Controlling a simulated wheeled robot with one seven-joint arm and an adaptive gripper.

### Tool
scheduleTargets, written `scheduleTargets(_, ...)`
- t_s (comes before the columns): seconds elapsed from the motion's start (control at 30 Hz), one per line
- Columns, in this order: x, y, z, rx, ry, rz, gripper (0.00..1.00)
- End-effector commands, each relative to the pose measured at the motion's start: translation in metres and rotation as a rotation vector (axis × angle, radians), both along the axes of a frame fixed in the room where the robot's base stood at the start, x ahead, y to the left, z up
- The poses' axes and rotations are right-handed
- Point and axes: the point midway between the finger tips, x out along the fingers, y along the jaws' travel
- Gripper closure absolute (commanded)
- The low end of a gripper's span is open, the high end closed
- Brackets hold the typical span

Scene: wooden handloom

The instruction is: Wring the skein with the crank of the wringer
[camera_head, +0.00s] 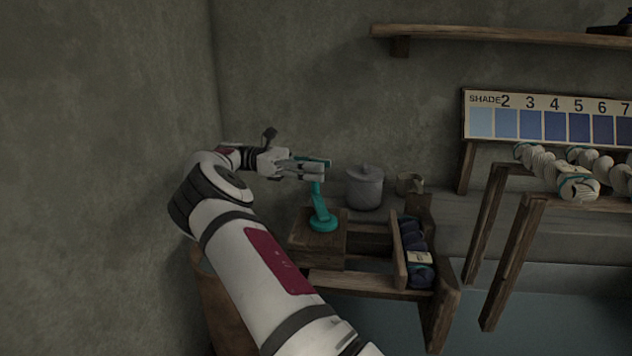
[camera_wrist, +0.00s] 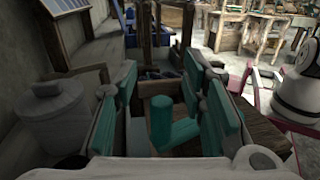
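A teal stand-like device (camera_head: 320,215), which looks like the wringer, stands upright on a wooden block (camera_head: 303,240). My gripper (camera_head: 322,168) is at its top, reaching in from the left. In the wrist view my gripper (camera_wrist: 163,80) has its two teal-faced fingers apart, with a teal upright piece (camera_wrist: 160,120) between them, perhaps the crank. A gap shows on its sides, so the fingers do not look closed on it. White skeins with teal bands (camera_head: 577,185) hang on the rack at the right. No skein is clearly visible on the wringer.
A grey lidded pot (camera_head: 364,187) stands close to the right of my gripper, with a small mug (camera_head: 409,184) beyond it. A wooden box (camera_head: 399,257) holds dark blue bundles. A shade chart (camera_head: 550,130) and a shelf (camera_head: 480,33) are behind. The wall is close on the left.

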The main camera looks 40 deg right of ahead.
Motion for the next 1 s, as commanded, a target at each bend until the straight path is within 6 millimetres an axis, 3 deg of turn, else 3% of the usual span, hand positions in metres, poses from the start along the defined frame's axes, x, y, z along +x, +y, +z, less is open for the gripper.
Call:
scheduleTargets(0.13,0.0,0.0,0.028,-0.004,-0.002,0.0,0.62)
scheduleTargets(0.33,0.0,-0.001,0.05,-0.002,0.0,0.0,0.62)
scheduleTargets(1.0,0.0,-0.001,0.055,-0.001,0.0,0.0,0.62)
